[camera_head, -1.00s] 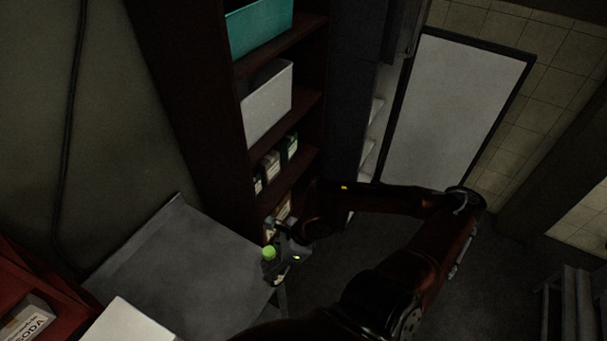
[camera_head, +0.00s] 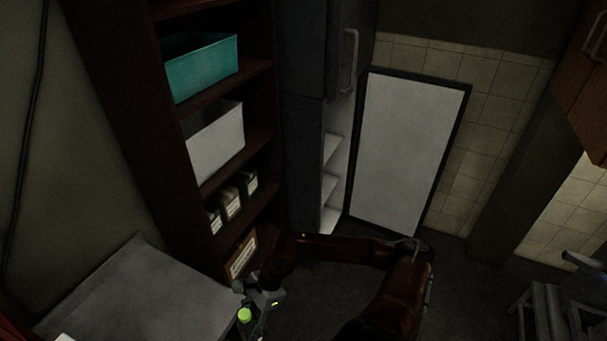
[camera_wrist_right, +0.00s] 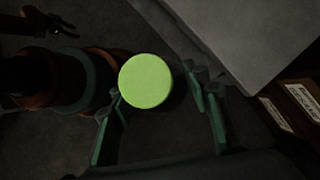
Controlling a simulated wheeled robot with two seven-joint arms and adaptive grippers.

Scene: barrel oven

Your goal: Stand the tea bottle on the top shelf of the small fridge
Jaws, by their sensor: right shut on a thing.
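The tea bottle shows mainly as its bright green cap (camera_head: 244,315); its body is mostly hidden. My right gripper (camera_head: 262,298) is shut on it, beside the grey table's right edge. In the right wrist view the round cap (camera_wrist_right: 146,81) sits between the fingers, seen end-on. The small fridge (camera_head: 305,150) is a dark grey cabinet, standing open. Part of its white shelves (camera_head: 332,185) shows through a narrow gap, and its door (camera_head: 408,150) is swung out to the right. A dark claw shape at the wrist view's upper left may be my left gripper (camera_wrist_right: 52,22); its state is unclear.
A dark wooden shelf unit (camera_head: 150,150) with a teal bin (camera_head: 200,68), a white bin (camera_head: 215,142) and cartons stands left of the fridge. A grey table (camera_head: 140,295) is at lower left. Floor is clear before the fridge; a bench (camera_head: 545,310) stands at right.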

